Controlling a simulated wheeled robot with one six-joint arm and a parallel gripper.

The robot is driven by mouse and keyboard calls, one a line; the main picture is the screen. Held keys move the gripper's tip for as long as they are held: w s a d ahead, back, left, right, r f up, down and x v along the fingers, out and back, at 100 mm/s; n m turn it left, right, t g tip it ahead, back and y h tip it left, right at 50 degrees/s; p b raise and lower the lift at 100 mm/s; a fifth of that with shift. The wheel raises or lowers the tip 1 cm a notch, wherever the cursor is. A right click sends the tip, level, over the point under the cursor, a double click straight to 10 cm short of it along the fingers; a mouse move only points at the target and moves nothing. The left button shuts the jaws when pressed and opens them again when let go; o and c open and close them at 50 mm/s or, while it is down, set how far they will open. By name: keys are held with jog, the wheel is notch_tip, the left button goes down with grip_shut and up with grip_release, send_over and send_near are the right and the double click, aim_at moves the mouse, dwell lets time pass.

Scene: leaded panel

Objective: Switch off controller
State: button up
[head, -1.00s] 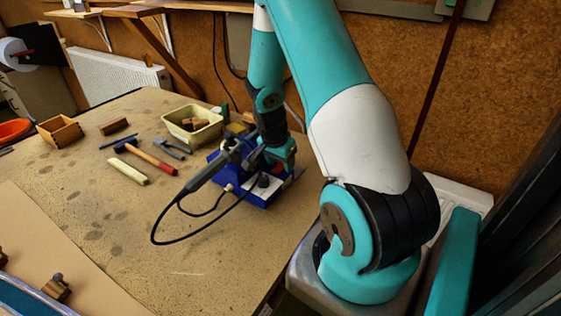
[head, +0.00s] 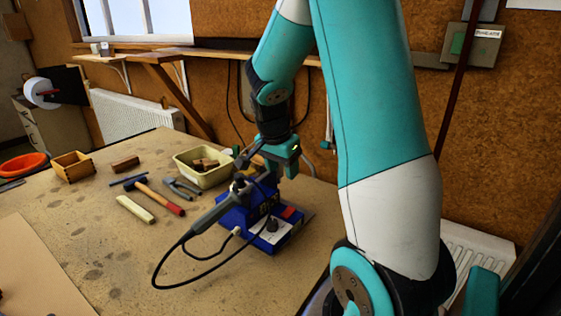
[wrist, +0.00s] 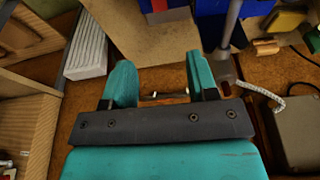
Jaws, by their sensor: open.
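The controller (head: 265,235) is a blue box on the bench, with a black knob (head: 272,224) on a pale panel and a small red part (head: 290,213) that looks like a switch. Its position cannot be read. A dark iron (head: 222,208) rests in a holder at the controller, with a looping black cable. My gripper (head: 283,160) is above and behind the controller, apart from it as far as I can tell. In the wrist view my gripper (wrist: 159,68) is open, with nothing between its fingers. Blue parts, probably the controller (wrist: 212,6), show at the top edge there.
A cream tub (head: 196,172) with brown blocks stands left of the controller. A hammer (head: 157,197), a pale bar (head: 135,209) and a wooden box (head: 73,166) lie further left. A grey wall box (head: 472,44) and a radiator (head: 135,113) are behind.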

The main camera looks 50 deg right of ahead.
jog(key=shift+v, duration=1.45)
jog(key=a+r+n+t+y, duration=0.1)
jog(key=a+r+n+y, duration=0.1)
jog(key=a+n, duration=0.75)
jog(key=s+a+r+n+y, duration=0.1)
jog(key=s+a+n, duration=0.4)
jog(key=a, duration=0.3)
jog(key=s+a+r+n+y, duration=0.1)
jog(key=s+a+n+y, duration=0.1)
jog(key=s+a+n, duration=0.3)
jog(key=s+a+r+n+g+y, duration=0.1)
jog(key=s+a+n, duration=0.4)
jog(key=a, duration=0.7)
jog(key=shift+r+y, duration=0.25)
jog(key=shift+y, duration=0.35)
